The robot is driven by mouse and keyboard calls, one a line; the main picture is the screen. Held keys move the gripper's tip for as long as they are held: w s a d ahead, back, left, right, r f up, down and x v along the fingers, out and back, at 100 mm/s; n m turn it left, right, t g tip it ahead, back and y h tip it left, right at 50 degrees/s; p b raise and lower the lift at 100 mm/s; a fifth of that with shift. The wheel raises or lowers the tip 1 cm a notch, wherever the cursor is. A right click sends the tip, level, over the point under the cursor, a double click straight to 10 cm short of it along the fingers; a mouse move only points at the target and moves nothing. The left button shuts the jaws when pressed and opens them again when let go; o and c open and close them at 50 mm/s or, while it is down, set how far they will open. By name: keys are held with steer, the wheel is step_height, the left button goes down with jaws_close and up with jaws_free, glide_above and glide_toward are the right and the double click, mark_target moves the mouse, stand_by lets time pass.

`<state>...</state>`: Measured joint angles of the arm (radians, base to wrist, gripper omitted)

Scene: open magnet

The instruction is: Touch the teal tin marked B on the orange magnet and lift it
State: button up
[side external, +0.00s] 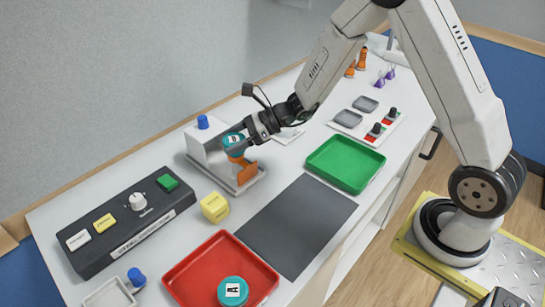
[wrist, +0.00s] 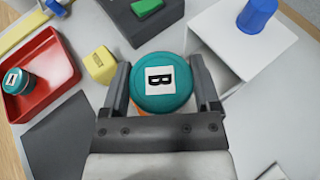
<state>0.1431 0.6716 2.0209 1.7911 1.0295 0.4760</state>
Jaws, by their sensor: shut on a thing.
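The teal tin marked B (wrist: 162,100) sits between the two fingers of my gripper (wrist: 160,75) in the wrist view, its white label facing the camera. In the side view the tin (side external: 233,138) is at the white and grey stand (side external: 207,150), and my gripper (side external: 243,140) is shut on it from the right. An orange part (side external: 237,156) shows just under the tin, and an orange piece (side external: 247,173) sits lower at the stand's front. Whether the tin touches the orange magnet or is clear of it, I cannot tell.
A teal tin marked A (side external: 232,292) is in the red tray (side external: 190,265). A yellow block (side external: 214,207) stands near the stand. A dark button console (side external: 130,225) lies left. A green tray (side external: 345,163) and a bare grey mat (side external: 297,225) lie right.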

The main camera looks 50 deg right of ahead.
steer(key=shift+f, duration=0.45)
stand_by(0.6)
steer(key=shift+r, duration=1.3)
stand_by(1.8)
steer(key=shift+r, duration=3.15)
steer(key=shift+r, duration=0.1)
